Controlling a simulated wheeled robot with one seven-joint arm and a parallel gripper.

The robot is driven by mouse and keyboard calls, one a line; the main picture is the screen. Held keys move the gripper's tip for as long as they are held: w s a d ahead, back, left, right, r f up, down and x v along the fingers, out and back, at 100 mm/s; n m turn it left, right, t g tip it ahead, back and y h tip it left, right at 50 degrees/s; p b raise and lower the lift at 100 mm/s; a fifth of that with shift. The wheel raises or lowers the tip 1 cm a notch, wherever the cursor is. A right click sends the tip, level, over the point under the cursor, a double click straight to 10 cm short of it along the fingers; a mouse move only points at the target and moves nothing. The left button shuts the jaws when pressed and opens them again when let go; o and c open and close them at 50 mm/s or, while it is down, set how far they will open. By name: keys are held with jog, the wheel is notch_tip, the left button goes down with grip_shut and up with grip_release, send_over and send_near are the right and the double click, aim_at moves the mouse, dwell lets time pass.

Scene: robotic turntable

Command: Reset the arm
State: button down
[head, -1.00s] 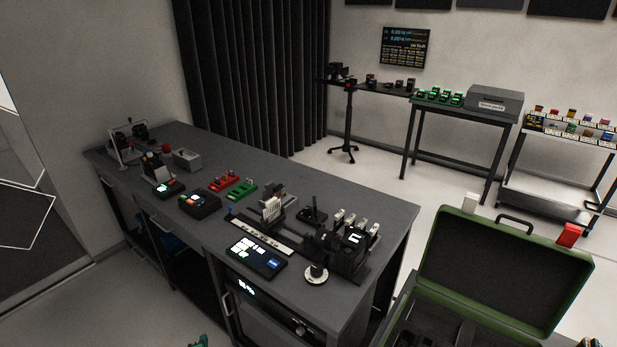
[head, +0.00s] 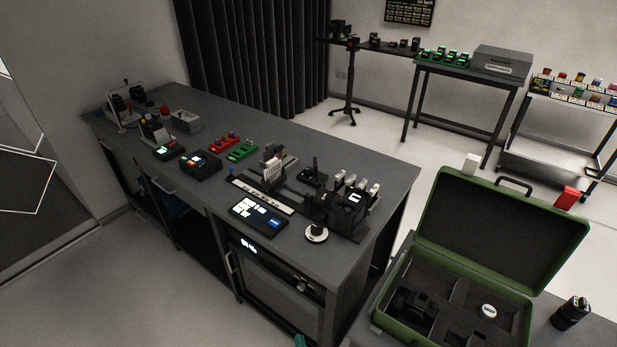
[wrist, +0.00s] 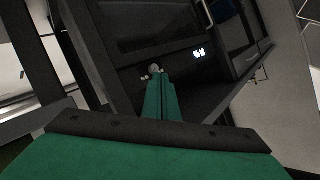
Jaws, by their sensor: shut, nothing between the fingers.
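My gripper (wrist: 158,78) shows in the wrist view with its green fingers together and nothing between them. It points toward the dark front of the workbench (wrist: 140,25), where a small lit display (wrist: 199,53) and a round knob (wrist: 154,68) show. The fingertips appear apart from the bench front, though the exact gap is hard to tell. In the head view only a small green bit of my arm shows at the bottom edge; the rest is out of frame.
The grey workbench (head: 350,150) carries several devices, including a lit touch panel (head: 259,215) and a dial (head: 316,233). An open green case (head: 420,225) stands at the right beside a black cylinder (head: 570,313). Pale floor lies clear at lower left.

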jog(key=s+d+r+n, duration=0.2)
jog(key=s+r, duration=0.2)
jog(key=s, duration=0.6)
jog(key=s+d+r+n, duration=0.25)
jog(key=s+r, duration=0.25)
jog(key=s, duration=0.5)
jog(key=s+a+r+t+h, duration=0.1)
jog(key=s+a+r+h, duration=0.1)
jog(key=s+r, duration=0.8)
notch_tip(320, 180, up, 4)
jog(key=shift+s+r, duration=0.1)
jog(key=shift+s, duration=0.25)
jog(key=shift+w+d+h, duration=0.1)
jog(key=shift+w+h, duration=0.05)
jog(key=shift+h, duration=0.15)
